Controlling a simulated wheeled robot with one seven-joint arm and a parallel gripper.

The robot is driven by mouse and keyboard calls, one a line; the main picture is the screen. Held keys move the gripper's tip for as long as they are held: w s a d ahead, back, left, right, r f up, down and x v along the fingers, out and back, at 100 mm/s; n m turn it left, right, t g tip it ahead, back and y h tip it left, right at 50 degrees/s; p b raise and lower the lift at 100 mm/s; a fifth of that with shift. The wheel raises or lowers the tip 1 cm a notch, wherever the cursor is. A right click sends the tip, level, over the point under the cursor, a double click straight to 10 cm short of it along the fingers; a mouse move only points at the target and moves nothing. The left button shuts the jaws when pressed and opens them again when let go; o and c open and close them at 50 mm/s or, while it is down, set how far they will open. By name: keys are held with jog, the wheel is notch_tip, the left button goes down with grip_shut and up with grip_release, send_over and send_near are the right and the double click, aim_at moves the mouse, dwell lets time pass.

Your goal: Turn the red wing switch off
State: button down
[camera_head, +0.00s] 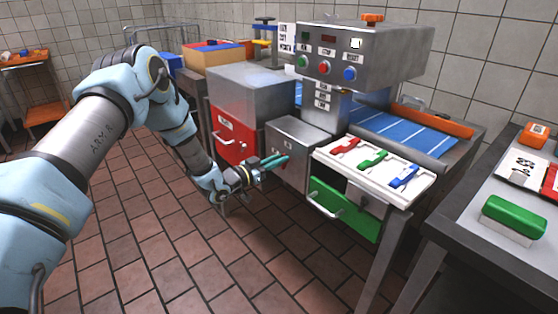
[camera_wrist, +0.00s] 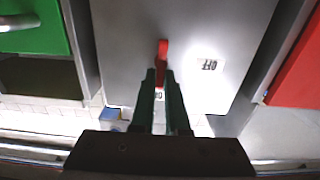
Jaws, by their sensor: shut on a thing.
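The red wing switch (camera_wrist: 163,50) shows in the wrist view on a grey metal panel (camera_wrist: 120,40). Its red handle stands upright in the picture. In the head view my gripper (camera_head: 285,160) is at the front of the grey box (camera_head: 300,132), between the red and green drawers. The switch cannot be made out there.
A red drawer (camera_head: 228,138) is left of the grey box. A green drawer (camera_head: 340,212) stands partly open to the right, below a white panel (camera_head: 415,180) with red, green and blue handles. A side table (camera_head: 470,222) is at the right. The tiled floor is clear.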

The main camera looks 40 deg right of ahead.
jog(key=shift+f, duration=0.1)
dwell(0.5)
jog(key=shift+w+f+n+b, duration=0.25)
jog(key=shift+n+b, duration=1.05)
jog(key=shift+n, duration=1.65)
jog(key=shift+w+f+n+b, duration=0.25)
jog(key=shift+n+b, duration=1.1)
jog(key=shift+n, duration=1.65)
jog(key=shift+w+f+n+b, duration=0.25)
jog(key=shift+n+b, duration=1.05)
jog(key=shift+n, duration=1.65)
jog(key=shift+s, duration=0.1)
jog(key=c, duration=0.9)
grip_release()
jog(key=shift+a, duration=0.1)
